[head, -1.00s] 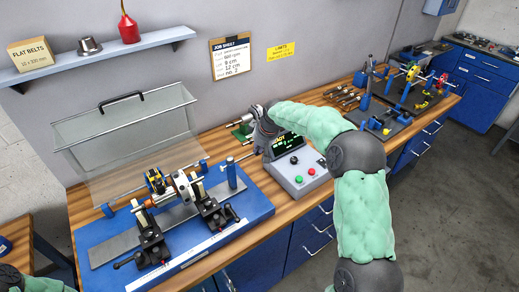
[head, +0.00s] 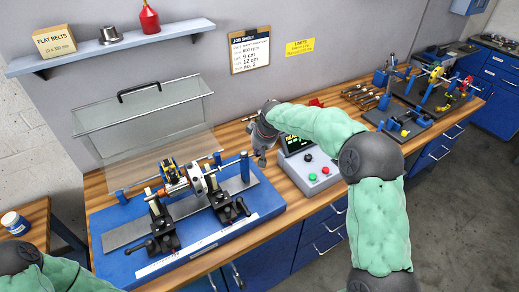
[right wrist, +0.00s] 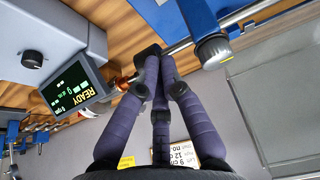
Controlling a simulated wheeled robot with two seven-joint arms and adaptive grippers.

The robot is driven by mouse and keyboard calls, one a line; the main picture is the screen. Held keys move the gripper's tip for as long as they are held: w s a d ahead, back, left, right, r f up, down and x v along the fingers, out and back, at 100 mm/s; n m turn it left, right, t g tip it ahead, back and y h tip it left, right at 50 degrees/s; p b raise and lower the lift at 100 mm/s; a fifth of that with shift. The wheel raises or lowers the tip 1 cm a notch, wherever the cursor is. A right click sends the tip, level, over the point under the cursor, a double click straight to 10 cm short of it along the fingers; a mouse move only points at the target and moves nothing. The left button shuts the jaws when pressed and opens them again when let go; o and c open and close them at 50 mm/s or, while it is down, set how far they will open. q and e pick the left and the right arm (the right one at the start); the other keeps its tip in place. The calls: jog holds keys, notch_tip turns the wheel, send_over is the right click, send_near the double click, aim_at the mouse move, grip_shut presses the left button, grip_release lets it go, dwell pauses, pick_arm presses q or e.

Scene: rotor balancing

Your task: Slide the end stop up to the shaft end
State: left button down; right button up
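The end stop is a rod through a blue post (head: 245,167) at the right end of the balancing stand. In the right wrist view, the post with its grey knob (right wrist: 212,48) is at upper right, and the silver rod (right wrist: 180,46) runs from it to my fingers. My right gripper (head: 261,160) is right of the post; in the right wrist view its fingers (right wrist: 154,65) are closed together around a black end piece (right wrist: 148,52) on the rod. The rotor (head: 184,178) rests on the stand; fingers hide the grip's far side. My left gripper is out of view.
A control box (head: 310,172) stands close right of my right gripper; its screen (right wrist: 75,90) reads READY. A clear guard (head: 150,115) is raised behind the stand. Tools and racks (head: 430,90) fill the bench's far right.

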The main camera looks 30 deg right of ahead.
jog(key=o, duration=0.4)
jog(key=shift+s+a+f, duration=0.15)
jog(key=shift+f, duration=0.35)
jog(key=shift+s+a+f, duration=0.1)
jog(key=shift+s+f, duration=0.05)
jog(key=shift+f, duration=0.3)
jog(key=shift+c, duration=0.2)
jog(key=shift+w+d+f, duration=0.1)
jog(key=shift+w, duration=0.25)
jog(key=v, duration=0.8)
jog(key=shift+w+d+r, duration=0.2)
jog(key=shift+w+r, duration=0.05)
jog(key=shift+r, duration=0.05)
